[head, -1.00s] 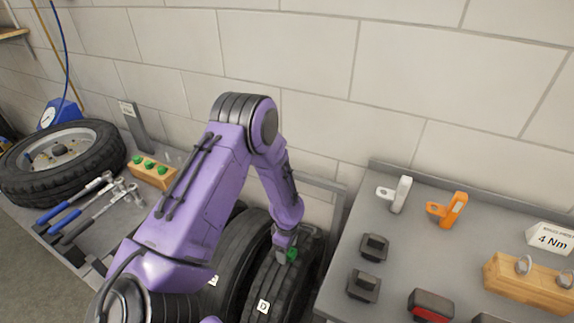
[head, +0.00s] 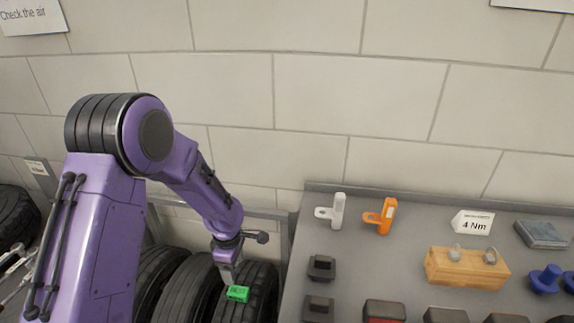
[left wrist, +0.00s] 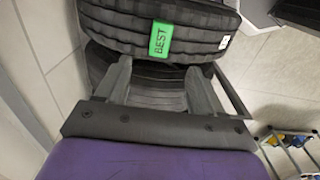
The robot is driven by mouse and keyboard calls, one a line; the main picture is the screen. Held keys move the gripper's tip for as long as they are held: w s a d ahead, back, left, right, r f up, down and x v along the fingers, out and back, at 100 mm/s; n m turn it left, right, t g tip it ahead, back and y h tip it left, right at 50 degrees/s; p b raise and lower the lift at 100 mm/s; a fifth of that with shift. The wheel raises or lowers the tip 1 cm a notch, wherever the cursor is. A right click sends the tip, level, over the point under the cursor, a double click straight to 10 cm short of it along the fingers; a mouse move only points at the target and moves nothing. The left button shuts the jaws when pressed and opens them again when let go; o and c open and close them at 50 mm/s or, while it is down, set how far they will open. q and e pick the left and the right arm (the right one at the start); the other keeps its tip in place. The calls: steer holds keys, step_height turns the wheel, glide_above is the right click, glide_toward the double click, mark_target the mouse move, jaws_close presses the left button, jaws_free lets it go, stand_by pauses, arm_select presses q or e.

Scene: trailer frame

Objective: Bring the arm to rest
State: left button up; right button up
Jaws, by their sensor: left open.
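My left arm comes in from the left and reaches down over the tires. My left gripper (head: 228,272) is open, close above a green tag (head: 237,293) on the tread of the rightmost tire (head: 262,290). In the left wrist view the tag (left wrist: 160,40) reads "BEST" and lies against the tire (left wrist: 115,25), beyond the two spread fingers (left wrist: 158,82). Nothing is between the fingers. The exact gap between fingertips and tag is hard to tell. My right gripper is not in view.
A grey bench (head: 350,270) stands right of the tires. It bears a white clip-like piece (head: 338,212), an orange one (head: 387,216), dark blocks (head: 321,267), a wooden block with rings (head: 467,268) and a "4 Nm" sign (head: 472,223). A block wall is close behind.

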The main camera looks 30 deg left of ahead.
arm_select(q)
steer(key=w+m+t, duration=0.4)
steer(key=w+m, duration=0.1)
step_height(320, 180, down, 5)
steer(key=s+d+m+t+y, duration=0.2)
steer(key=s+m, duration=0.1)
steer(key=m, duration=0.1)
steer(key=s+f+m, duration=0.1)
steer(key=s+f, duration=0.1)
steer(key=s+d+f+m+y, duration=0.1)
steer(key=s+f, duration=0.1)
steer(key=s, duration=0.1)
steer(key=s+d+f+m+b, duration=0.1)
steer(key=s+m, duration=0.1)
steer(key=s, duration=0.1)
steer(key=shift+s+f, duration=0.25)
steer(key=shift+f, duration=0.15)
steer(key=s+d+f+m+g, duration=0.1)
steer(key=s+f, duration=0.2)
steer(key=s, duration=0.4)
steer(key=s+d+f+g, duration=0.1)
steer(key=s+f, duration=0.2)
steer(key=s, duration=0.5)
steer(key=shift+s+d+f+m+g+b, duration=0.15)
steer(key=shift+d+m+g+b, duration=0.15)
steer(key=shift+m+g+b, duration=0.1)
